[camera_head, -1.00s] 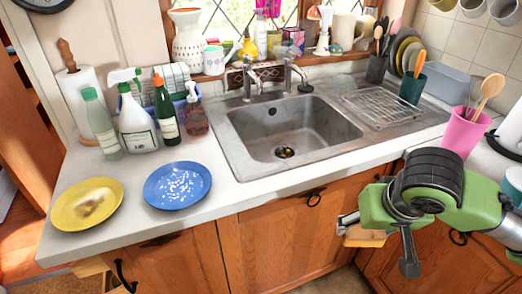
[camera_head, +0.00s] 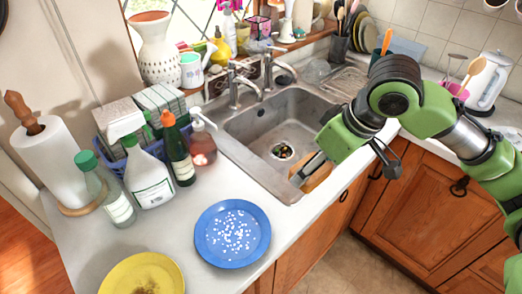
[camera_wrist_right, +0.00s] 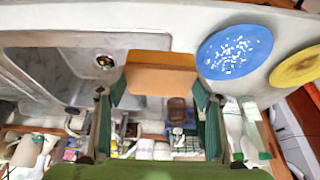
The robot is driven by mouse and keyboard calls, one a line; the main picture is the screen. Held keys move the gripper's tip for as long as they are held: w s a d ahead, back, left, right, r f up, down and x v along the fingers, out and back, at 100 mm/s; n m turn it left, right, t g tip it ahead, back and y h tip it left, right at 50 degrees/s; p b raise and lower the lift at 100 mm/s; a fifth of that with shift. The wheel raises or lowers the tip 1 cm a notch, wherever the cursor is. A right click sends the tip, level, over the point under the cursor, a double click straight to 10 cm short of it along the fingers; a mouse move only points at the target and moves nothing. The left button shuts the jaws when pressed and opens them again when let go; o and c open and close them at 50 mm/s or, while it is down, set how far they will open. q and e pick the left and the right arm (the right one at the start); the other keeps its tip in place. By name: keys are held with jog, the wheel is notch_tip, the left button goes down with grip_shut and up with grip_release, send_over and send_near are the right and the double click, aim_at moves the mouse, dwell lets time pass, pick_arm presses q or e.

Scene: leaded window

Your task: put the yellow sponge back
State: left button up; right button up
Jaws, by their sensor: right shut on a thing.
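My right gripper (camera_head: 312,168) is shut on the yellow sponge (camera_head: 320,178), seen at the front right rim of the sink in the head view. In the right wrist view, the sponge (camera_wrist_right: 161,74) is an orange-yellow block held between the two green fingers of the gripper (camera_wrist_right: 158,98). Part of the sponge is hidden by the gripper in the head view. I cannot tell its exact height over the rim. My left gripper is not in view.
The metal sink (camera_head: 262,125) has two taps behind it. Left of it stand a brown soap bottle (camera_head: 203,148), a dark green bottle (camera_head: 180,160), a white spray bottle (camera_head: 150,180) and a blue basket (camera_head: 112,152) with cloths. A blue plate (camera_head: 232,234) and yellow plate (camera_head: 142,275) lie in front.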

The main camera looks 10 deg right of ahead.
jog(key=shift+w+r, duration=0.25)
jog(key=shift+w, duration=0.2)
jog(key=shift+w+a+f, duration=0.2)
jog(key=shift+w, duration=0.2)
jog(key=w+a+f+p, duration=0.1)
jog(key=w+a+f, duration=0.1)
jog(key=w, duration=0.1)
jog(key=w+a+f+p, duration=0.1)
jog(key=w+a+f, duration=0.1)
jog(key=w+f, duration=0.1)
jog(key=w+a+f, duration=0.2)
jog(key=w+f, duration=0.1)
jog(key=shift+w+f+p, duration=0.15)
jog(key=shift+w+p, duration=0.1)
jog(key=shift+p, duration=0.15)
jog(key=shift+w+f, duration=0.15)
jog(key=shift+f, duration=0.15)
notch_tip(320, 180, down, 2)
jog(key=shift+a+f+p, duration=0.1)
jog(key=shift+a+p, duration=0.05)
jog(key=shift+p, duration=0.45)
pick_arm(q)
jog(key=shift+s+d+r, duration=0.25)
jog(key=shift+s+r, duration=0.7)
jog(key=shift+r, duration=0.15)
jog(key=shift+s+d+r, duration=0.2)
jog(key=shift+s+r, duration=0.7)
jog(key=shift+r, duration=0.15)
pick_arm(e)
jog(key=shift+f, duration=0.5)
